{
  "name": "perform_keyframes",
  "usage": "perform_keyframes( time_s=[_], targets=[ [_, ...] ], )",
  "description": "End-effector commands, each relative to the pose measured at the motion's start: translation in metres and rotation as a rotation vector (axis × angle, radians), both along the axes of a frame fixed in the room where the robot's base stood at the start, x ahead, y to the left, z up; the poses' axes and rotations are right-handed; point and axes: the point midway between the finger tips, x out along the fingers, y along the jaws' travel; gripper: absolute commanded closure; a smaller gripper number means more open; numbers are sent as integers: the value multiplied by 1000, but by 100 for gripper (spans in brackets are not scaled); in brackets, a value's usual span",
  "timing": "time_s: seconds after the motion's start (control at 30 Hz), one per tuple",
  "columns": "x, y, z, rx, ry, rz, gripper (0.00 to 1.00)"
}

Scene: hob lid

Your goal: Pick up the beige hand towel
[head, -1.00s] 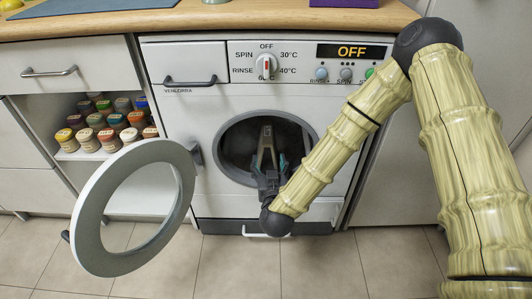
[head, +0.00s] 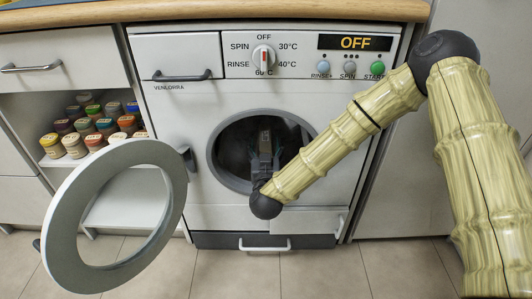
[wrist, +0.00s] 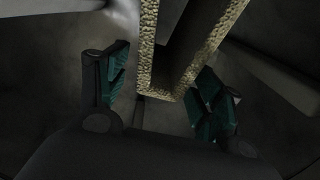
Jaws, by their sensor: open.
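My gripper (head: 265,142) reaches through the round door opening of the washing machine (head: 225,100) into the dark drum (head: 237,150). In the wrist view my gripper (wrist: 163,75) is open, with one teal-padded finger on each side. The beige hand towel (wrist: 147,45) shows there as a rough, pale tan U-shaped edge around a dark middle. Its near end lies between the fingers, closer to the right one. I cannot tell whether it touches that finger. The towel cannot be made out in the head view.
The round door (head: 62,205) stands open to the left of the opening. The drum's rim (head: 213,150) surrounds my gripper closely. The control panel reads OFF. A shelf at left holds several jars (head: 75,147). The tiled floor in front is clear.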

Motion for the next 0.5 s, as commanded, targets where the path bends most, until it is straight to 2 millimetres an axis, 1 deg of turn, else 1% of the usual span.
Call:
perform_keyframes(
  time_s=[0.23, 0.4, 0.5],
  targets=[
    [21, -2, -7, 2, 0, -3, 33],
    [39, -2, -5, 2, -1, -3, 33],
    [47, -2, -4, 0, 0, -3, 33]
  ],
)
